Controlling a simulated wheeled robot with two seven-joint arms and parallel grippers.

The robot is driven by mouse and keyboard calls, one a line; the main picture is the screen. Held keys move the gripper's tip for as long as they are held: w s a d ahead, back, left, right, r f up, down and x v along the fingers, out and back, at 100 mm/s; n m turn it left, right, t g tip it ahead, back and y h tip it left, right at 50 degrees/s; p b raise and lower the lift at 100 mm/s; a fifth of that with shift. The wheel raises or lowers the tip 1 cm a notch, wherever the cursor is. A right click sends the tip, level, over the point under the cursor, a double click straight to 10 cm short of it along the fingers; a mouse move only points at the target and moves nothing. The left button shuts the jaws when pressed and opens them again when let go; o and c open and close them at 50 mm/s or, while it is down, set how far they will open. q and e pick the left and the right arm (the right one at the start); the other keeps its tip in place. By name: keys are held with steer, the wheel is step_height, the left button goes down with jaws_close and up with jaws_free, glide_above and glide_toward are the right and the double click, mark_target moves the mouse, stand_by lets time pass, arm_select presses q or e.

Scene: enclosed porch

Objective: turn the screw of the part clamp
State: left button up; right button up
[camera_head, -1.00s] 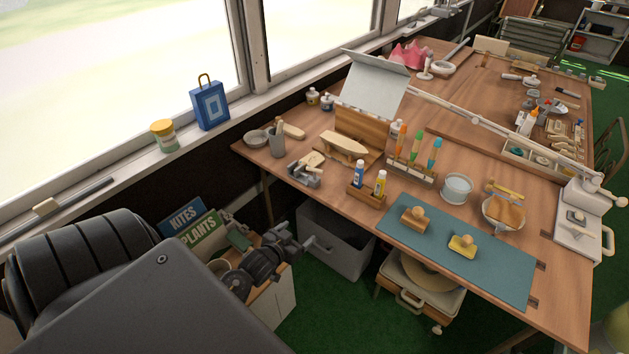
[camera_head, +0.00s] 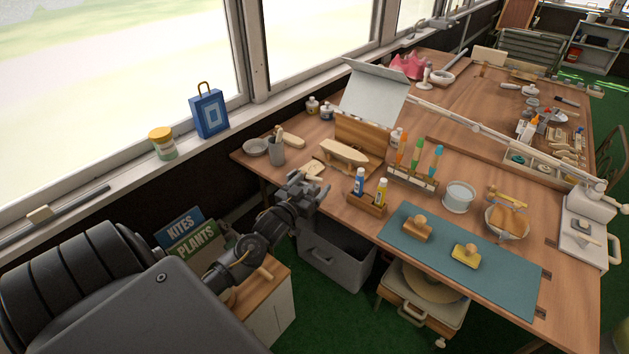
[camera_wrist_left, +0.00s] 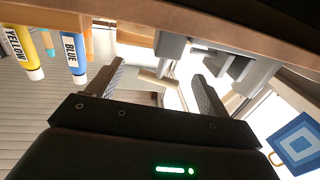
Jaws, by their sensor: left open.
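The grey part clamp (camera_head: 291,177) stands at the table's near left edge, with a pale wooden piece (camera_head: 313,168) at it. My left gripper (camera_head: 317,190) is at the near side of the clamp and hides much of it, including the screw, in the head view. In the left wrist view, which looks upside down, the left gripper (camera_wrist_left: 158,72) is open with its fingers apart. Grey clamp parts (camera_wrist_left: 252,73) and a short pale bar (camera_wrist_left: 155,79) show between and beyond the fingers. I cannot tell whether a finger touches them. My right gripper is not in view.
A wooden holder (camera_head: 366,203) with blue and yellow bottles stands right of the clamp. A model boat hull (camera_head: 344,152) and a grey cup (camera_head: 276,150) are behind it. A grey bin (camera_head: 335,258) is below the table edge.

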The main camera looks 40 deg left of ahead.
arm_select(q)
steer(key=shift+w+a, duration=0.25)
steer(key=shift+w, duration=0.95)
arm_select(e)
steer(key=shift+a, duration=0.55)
